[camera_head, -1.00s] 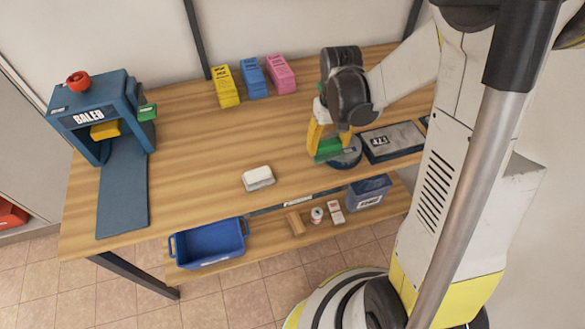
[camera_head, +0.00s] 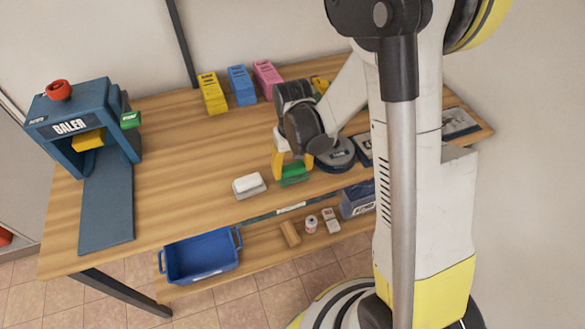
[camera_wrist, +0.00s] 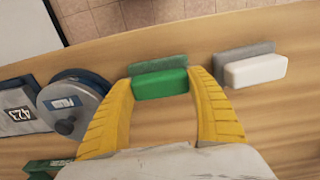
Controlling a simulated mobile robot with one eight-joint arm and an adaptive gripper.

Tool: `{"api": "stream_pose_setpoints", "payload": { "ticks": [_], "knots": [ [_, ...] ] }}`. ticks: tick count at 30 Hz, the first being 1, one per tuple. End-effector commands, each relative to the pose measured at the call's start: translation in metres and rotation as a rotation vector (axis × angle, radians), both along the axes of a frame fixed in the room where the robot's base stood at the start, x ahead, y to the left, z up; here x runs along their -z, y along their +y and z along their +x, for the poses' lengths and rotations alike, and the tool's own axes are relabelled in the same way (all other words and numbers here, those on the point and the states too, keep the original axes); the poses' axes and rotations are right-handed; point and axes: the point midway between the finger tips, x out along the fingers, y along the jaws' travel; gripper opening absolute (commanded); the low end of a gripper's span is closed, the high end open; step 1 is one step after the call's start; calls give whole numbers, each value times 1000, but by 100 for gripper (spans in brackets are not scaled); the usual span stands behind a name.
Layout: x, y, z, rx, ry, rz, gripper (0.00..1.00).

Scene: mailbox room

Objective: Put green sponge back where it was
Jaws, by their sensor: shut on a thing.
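The green sponge (camera_head: 293,175) is between the yellow fingers of my gripper (camera_head: 292,169), which is shut on it. In the wrist view the green sponge (camera_wrist: 160,84) has a dull grey-green layer along its far side, and the fingertips press its two ends. I cannot tell whether it touches the table or hangs just above it. A white sponge (camera_head: 249,185) with a grey layer lies on the wooden table (camera_head: 190,150), left of my gripper. The white sponge (camera_wrist: 256,69) shows to the right of the green one in the wrist view, with a gap between them.
A round grey device (camera_head: 337,153) sits right of my gripper. Yellow (camera_head: 213,94), blue (camera_head: 242,85) and pink (camera_head: 267,79) boxes stand at the back. A blue baler (camera_head: 85,125) stands at left. A blue bin (camera_head: 201,255) is on the lower shelf. Table between baler and white sponge is clear.

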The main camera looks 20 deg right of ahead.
Motion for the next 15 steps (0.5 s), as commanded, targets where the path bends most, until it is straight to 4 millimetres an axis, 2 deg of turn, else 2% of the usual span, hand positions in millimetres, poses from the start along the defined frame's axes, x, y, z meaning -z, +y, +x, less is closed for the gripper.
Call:
{"api": "stream_pose_setpoints", "payload": {
  "ticks": [3, 4, 6, 15],
  "knots": [
    [4, 0, 0, 0, 0, 0, 36],
    [4, 0, 0, 0, 0, 0, 71],
    [3, 0, 0, 0, 0, 0, 88],
    [2, 0, 0, 0, 0, 0, 88]
  ]
}}
